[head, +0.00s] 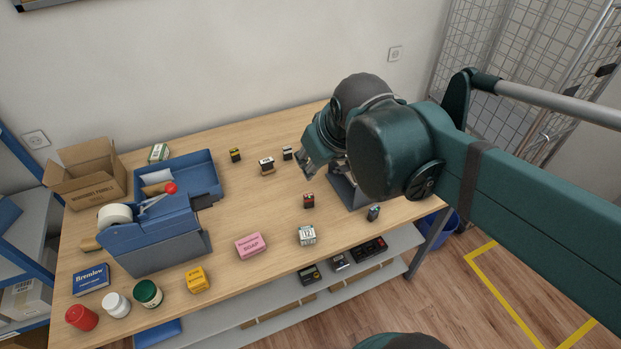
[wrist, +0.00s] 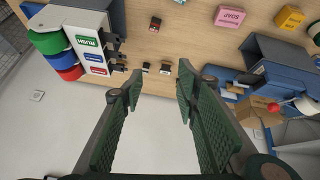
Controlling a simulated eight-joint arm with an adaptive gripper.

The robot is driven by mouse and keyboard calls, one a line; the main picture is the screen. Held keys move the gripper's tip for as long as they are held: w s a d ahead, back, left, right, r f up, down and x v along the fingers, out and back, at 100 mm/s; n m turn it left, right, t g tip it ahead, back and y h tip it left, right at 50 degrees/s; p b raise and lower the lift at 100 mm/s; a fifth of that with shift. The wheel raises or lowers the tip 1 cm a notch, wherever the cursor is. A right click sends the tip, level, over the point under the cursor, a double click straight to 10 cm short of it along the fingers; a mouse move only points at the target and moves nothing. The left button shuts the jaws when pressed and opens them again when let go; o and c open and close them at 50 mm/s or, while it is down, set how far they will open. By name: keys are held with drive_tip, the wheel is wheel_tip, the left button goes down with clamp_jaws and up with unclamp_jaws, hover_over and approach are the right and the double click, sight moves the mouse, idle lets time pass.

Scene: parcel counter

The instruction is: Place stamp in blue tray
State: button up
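Several small dark-topped, stamp-like blocks stand on the table; I cannot tell which is the task's stamp. In the head view, one block with a white label and tan base (head: 266,167) stands left of my gripper (head: 306,166); a smaller block (head: 287,153) is just behind it. A yellow-and-black block (head: 235,155) is further left, and a red-and-black block (head: 308,201) is in front. The blue tray (head: 196,158) is at the back left. In the wrist view, my gripper (wrist: 159,75) is open and empty, with the labelled block (wrist: 165,69) beyond its fingertips.
A blue tape dispenser (head: 150,225) with a red knob stands in front of the tray. A cardboard box (head: 92,180) is at the back left. A pink soap box (head: 250,245) and jars line the front. In the wrist view, a rack with coloured labels (wrist: 92,42) is at left.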

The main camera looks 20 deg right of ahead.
drive_tip(key=s+a+f+m, duration=0.1)
drive_tip(key=s+a+f, duration=0.1)
drive_tip(key=s, duration=0.2)
drive_tip(key=shift+s+a+f+m+t, duration=0.35)
drive_tip(key=shift+a+m+t, duration=0.05)
